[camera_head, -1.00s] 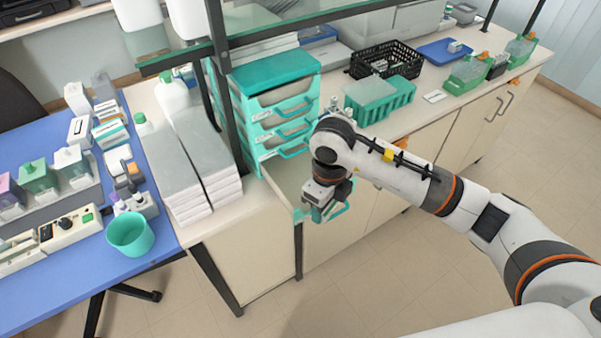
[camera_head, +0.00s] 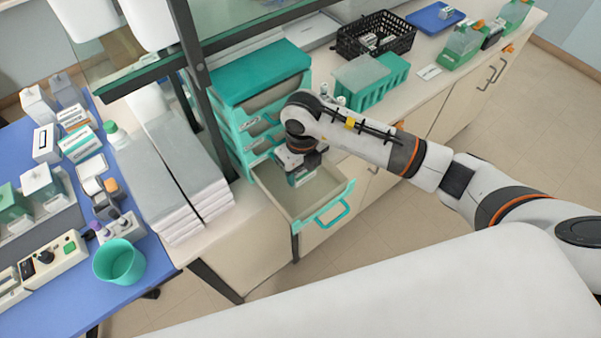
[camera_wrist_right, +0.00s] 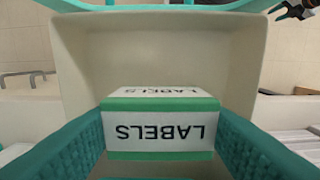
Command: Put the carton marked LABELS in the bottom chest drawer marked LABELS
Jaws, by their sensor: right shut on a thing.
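The LABELS carton (camera_wrist_right: 160,130), white with green edges, is between the teal finger pads of my right gripper (camera_head: 300,176) in the right wrist view. The gripper is shut on it. In the head view the carton is mostly hidden under the wrist. The bottom chest drawer (camera_head: 333,190), pale inside with a teal front rim and handle, is pulled open. Gripper and carton are over its inner part, within its walls as seen from above. Whether the carton touches the drawer floor, I cannot tell. What looks like my left gripper (camera_wrist_right: 294,9) shows only at the wrist view's corner.
The teal chest's upper drawers (camera_head: 262,125) stand directly behind the open one. White stacks (camera_head: 170,180) lie left of it. A green rack (camera_head: 370,82) and a black basket (camera_head: 376,36) stand to the right on the counter. A teal cup (camera_head: 119,262) stands on the blue table.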

